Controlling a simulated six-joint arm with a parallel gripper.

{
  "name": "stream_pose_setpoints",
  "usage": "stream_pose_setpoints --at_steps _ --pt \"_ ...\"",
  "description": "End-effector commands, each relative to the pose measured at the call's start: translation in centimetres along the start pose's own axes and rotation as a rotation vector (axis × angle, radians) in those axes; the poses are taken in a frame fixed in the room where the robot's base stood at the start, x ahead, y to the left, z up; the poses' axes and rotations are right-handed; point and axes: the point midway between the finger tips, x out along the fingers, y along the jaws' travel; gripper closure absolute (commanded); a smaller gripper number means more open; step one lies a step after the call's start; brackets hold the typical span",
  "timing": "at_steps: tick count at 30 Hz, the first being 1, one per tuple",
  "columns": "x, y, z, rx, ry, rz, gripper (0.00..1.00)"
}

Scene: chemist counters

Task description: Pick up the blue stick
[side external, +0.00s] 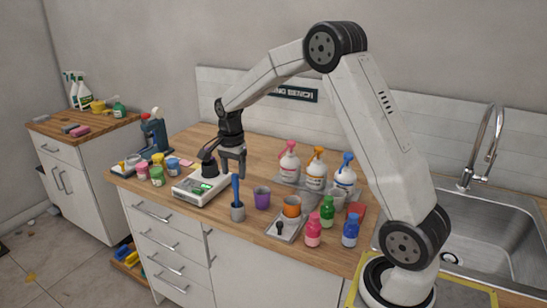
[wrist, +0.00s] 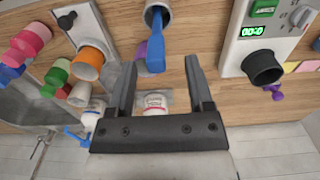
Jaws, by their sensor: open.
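The blue stick (side external: 235,190) stands upright in a small grey cup (side external: 238,212) near the counter's front edge. In the wrist view the blue stick (wrist: 157,48) points toward my gripper, with the grey cup (wrist: 152,10) at the top edge. My gripper (side external: 232,168) is open and empty, pointing down just above and beside the stick's top. In the wrist view the stick's end shows between the two fingers of my gripper (wrist: 159,68), near their tips. I cannot tell exactly how far the stick's top is below the fingertips.
A white device with a dark round cup (side external: 203,185) stands left of the stick. A purple cup (side external: 262,198) and an orange cup (side external: 292,207) stand to its right. Pump bottles (side external: 316,170) and small coloured bottles (side external: 327,212) stand farther right. The sink (side external: 470,215) is at far right.

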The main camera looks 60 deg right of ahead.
Motion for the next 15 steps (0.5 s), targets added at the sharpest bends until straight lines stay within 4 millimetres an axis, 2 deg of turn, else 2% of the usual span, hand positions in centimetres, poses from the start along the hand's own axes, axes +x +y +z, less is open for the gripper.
stream_pose_setpoints --at_steps 7,15 --pt "0.8 0.2 0.0 0.0 -0.001 0.003 0.34" --pt "3.9 0.4 0.0 -0.001 -0.001 0.002 0.34"
